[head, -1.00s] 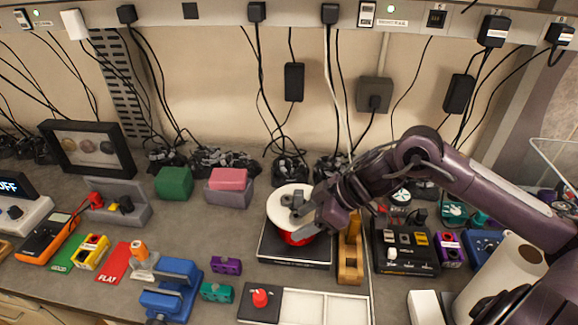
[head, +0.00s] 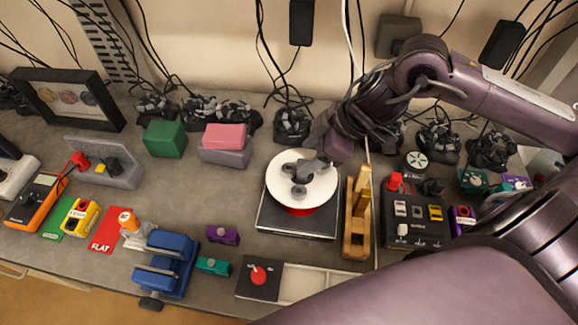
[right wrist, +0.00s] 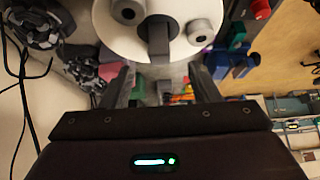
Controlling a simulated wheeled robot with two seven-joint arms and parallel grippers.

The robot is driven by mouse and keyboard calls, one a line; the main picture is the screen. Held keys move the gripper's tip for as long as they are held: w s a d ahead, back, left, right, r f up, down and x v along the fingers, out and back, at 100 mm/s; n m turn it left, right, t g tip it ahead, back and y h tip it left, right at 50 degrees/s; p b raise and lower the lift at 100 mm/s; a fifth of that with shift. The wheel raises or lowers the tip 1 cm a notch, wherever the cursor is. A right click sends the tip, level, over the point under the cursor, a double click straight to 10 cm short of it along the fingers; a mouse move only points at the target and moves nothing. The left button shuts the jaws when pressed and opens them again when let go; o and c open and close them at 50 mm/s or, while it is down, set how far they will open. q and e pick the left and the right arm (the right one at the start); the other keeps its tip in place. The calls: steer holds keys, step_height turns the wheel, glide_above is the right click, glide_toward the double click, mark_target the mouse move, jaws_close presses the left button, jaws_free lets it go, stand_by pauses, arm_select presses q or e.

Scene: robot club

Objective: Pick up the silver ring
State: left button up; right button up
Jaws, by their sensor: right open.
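I cannot pick out a silver ring with certainty. A grey lobed piece (head: 306,172) with round, ring-like ends lies on a white disc (head: 284,194) with a red base, on a dark square stand (head: 297,226). In the right wrist view the white disc (right wrist: 108,38) fills the top, with two grey round ends, one of them a ring-like end (right wrist: 201,30), and a grey block between them. My right gripper (head: 318,148) is open at the disc's back right edge. Its two fingers (right wrist: 160,82) show in the wrist view with nothing between them. My left gripper is out of view.
A wooden block tool (head: 357,225) stands close right of the stand, then a black switch box (head: 415,225). A blue vise (head: 165,268) and a red-knobbed box (head: 258,278) are in front. My arm covers the lower right. Cables hang behind.

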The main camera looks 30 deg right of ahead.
mark_target(299, 161)
steer(key=shift+w+d+f, duration=0.1)
steer(key=shift+w+f, duration=0.15)
steer(key=shift+w+a+f+p, duration=0.2)
steer(key=shift+a+f+p, duration=0.2)
steer(key=shift+p, duration=0.2)
steer(key=p+x, duration=0.1)
steer(key=x, duration=0.2)
steer(key=shift+a, duration=0.15)
steer(key=shift+w+a+f, duration=0.1)
steer(key=shift+w+f, duration=0.05)
steer(key=shift+f, duration=0.3)
steer(key=shift+c, duration=1)
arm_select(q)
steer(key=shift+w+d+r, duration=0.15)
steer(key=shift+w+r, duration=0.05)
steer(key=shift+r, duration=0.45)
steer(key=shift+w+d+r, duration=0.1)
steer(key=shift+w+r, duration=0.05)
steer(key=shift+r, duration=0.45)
arm_select(e)
steer(key=c, duration=0.9)
